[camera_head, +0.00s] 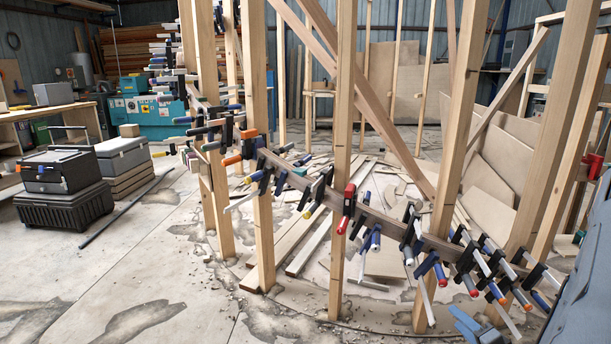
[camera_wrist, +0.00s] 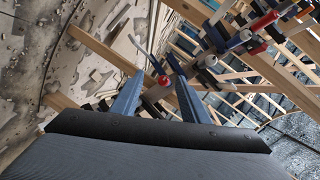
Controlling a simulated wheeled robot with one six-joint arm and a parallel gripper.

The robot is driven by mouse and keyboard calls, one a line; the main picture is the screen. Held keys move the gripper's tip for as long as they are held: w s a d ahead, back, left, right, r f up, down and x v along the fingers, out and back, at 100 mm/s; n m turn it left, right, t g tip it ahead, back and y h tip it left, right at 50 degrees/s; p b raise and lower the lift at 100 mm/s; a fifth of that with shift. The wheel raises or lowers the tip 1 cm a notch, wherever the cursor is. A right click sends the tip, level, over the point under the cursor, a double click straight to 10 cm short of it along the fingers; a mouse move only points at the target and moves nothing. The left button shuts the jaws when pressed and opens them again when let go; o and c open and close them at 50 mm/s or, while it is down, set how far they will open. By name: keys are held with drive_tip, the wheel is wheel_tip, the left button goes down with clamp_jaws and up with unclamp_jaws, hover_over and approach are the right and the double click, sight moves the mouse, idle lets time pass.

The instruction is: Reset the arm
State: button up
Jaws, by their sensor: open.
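My gripper (camera_wrist: 160,80) shows in the wrist view with its two blue fingers spread apart. A red-tipped clamp end (camera_wrist: 164,81) appears in the gap between the fingers; how far beyond them it lies is hard to tell. Nothing is visibly gripped. In the head view, blue finger-like parts (camera_head: 466,323) at the bottom right look like my gripper, low beside the clamped curved stringer (camera_head: 385,213). My grey-blue arm fills the right edge there. The stringer curves past upright wooden posts (camera_head: 343,150) and carries many bar clamps (camera_head: 348,207).
Black and grey toolboxes (camera_head: 64,205) stand at the left, near a workbench (camera_head: 45,115). A teal machine (camera_head: 145,108) is behind. Loose boards (camera_head: 310,245) lie on the floor among the posts. Clamp bars jut out near my arm. The front-left concrete floor is clear.

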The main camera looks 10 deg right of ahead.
drive_tip(key=w+a+r+n+g+h, duration=0.1)
drive_tip(key=w+a+r+n+g, duration=0.6)
drive_tip(key=w+a+r, duration=0.4)
drive_tip(key=s+a+r+n+g, duration=0.1)
drive_tip(key=s+a+r+n, duration=0.1)
drive_tip(key=s+a+r, duration=0.3)
drive_tip(key=s+a+r+n+g, duration=0.15)
drive_tip(key=a+r, duration=0.25)
drive_tip(key=a, duration=0.4)
drive_tip(key=s+a+r+n+g+y, duration=0.1)
drive_tip(key=s+a+r+n+g, duration=0.3)
drive_tip(key=s+a, duration=0.65)
drive_tip(key=s+a+r+n+g, duration=0.15)
drive_tip(key=s+a+r, duration=0.5)
drive_tip(key=s, duration=0.75)
drive_tip(key=d+r+m+p, duration=0.3)
drive_tip(key=d+r+p, duration=0.5)
drive_tip(key=p, duration=0.9)
drive_tip(key=shift+s+r, duration=0.1)
